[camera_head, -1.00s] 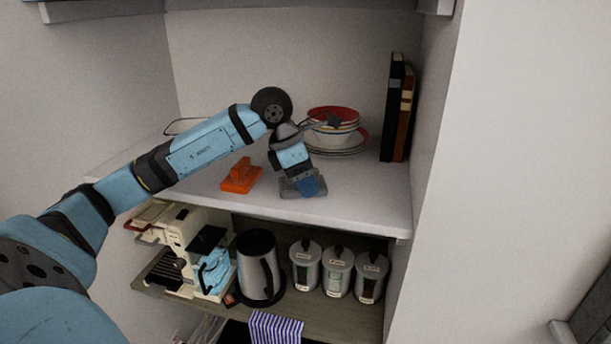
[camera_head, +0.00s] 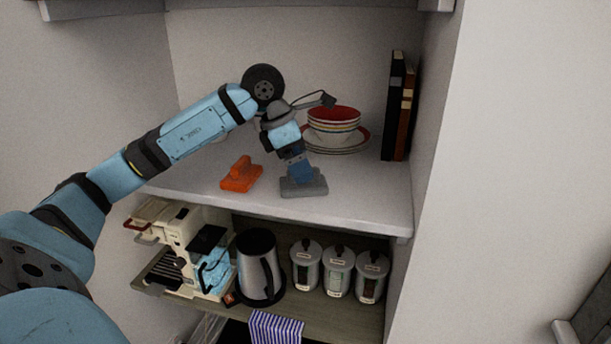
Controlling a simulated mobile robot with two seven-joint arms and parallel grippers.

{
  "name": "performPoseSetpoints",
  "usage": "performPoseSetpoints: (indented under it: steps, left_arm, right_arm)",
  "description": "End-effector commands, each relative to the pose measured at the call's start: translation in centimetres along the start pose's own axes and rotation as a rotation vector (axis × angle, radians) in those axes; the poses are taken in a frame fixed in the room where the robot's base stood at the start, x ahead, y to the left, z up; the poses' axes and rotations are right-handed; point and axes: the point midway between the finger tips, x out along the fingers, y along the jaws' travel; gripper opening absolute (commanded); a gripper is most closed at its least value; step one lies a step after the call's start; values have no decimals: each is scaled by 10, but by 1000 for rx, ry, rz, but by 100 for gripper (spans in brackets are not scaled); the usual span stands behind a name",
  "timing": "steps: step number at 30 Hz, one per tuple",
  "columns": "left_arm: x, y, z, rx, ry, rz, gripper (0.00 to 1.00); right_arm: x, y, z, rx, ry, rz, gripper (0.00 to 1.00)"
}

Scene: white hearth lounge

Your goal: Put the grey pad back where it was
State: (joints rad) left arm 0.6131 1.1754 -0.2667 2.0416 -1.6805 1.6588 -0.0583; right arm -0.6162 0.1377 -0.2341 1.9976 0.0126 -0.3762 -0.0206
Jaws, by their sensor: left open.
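The grey pad (camera_head: 312,187) lies flat on the white shelf, close to its front edge and right of an orange pad with a raised handle (camera_head: 239,176). My left gripper (camera_head: 296,170) points down directly over the back part of the grey pad. It is open, and its fingers cover the pad's top middle. I cannot tell whether the fingertips touch the pad. My right gripper is not in view.
Stacked bowls (camera_head: 334,124) on plates stand behind the grey pad, with upright books (camera_head: 397,108) at right. On the lower shelf are a coffee machine (camera_head: 185,235), a kettle (camera_head: 257,265) and canisters (camera_head: 338,270). The shelf right of the pad is clear.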

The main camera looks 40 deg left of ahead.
Motion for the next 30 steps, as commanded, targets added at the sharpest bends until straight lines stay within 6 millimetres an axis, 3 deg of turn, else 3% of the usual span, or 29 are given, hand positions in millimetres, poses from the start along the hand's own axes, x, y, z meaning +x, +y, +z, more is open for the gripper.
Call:
performPoseSetpoints:
  steps: [6,12,30]
  left_arm:
    - [-48,0,0,1,-4,4,94]
    - [-74,0,0,1,-2,1,94]
    - [-80,0,0,0,-1,0,94]
  right_arm:
    - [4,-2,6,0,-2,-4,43]
    - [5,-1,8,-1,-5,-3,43]
    - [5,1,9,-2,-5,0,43]
